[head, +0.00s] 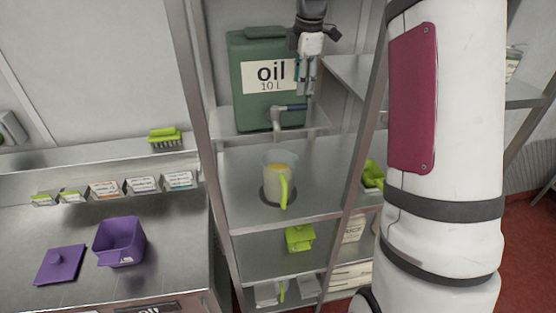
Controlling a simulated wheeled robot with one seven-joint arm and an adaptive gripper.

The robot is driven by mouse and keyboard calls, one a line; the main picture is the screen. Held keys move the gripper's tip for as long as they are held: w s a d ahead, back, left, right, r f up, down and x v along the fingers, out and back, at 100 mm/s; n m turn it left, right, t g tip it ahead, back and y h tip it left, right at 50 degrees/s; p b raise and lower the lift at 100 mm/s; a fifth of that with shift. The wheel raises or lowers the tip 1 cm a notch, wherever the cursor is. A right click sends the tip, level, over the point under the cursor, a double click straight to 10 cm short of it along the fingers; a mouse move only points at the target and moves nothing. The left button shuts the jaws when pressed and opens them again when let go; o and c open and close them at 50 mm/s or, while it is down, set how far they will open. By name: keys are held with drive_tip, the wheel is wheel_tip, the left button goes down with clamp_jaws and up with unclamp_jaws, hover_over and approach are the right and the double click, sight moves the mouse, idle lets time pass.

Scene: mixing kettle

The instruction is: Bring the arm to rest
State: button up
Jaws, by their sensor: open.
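My gripper (304,88) is in the upper middle of the head view, in front of the right side of the green oil canister (249,98). It points down, above the canister's grey tap (290,108), and I see nothing held in it. Its fingertips are small here, and I cannot tell whether they touch the tap. My white arm (445,160) fills the right part of the view, with a dark red panel on it. A jug (275,177) with yellowish contents and a lime handle stands upright on the shelf below the tap.
The metal shelf rack (325,207) has upright posts close to my arm. Lime containers (299,238) and white packages (350,275) sit on lower shelves. On the left counter (185,255) are a purple box (119,241) and a purple lid (60,264).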

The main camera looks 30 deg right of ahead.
drive_tip(key=s+a+r+m+t+b, duration=0.1)
drive_tip(key=s+a+r+m+b, duration=0.35)
drive_tip(key=s+a+m, duration=0.55)
drive_tip(key=s+a+f+m+t+b, duration=0.1)
drive_tip(key=s+a+f+m, duration=0.1)
drive_tip(key=s+a, duration=0.3)
drive_tip(key=s+a+f+m+t+b, duration=0.1)
drive_tip(key=s+a+f+m, duration=0.2)
drive_tip(key=s, duration=0.6)
wheel_tip(320, 180, down, 3)
drive_tip(key=shift+a+r+m+b, duration=0.2)
drive_tip(key=shift+a+m+b, duration=0.15)
drive_tip(key=shift+a, duration=0.6)
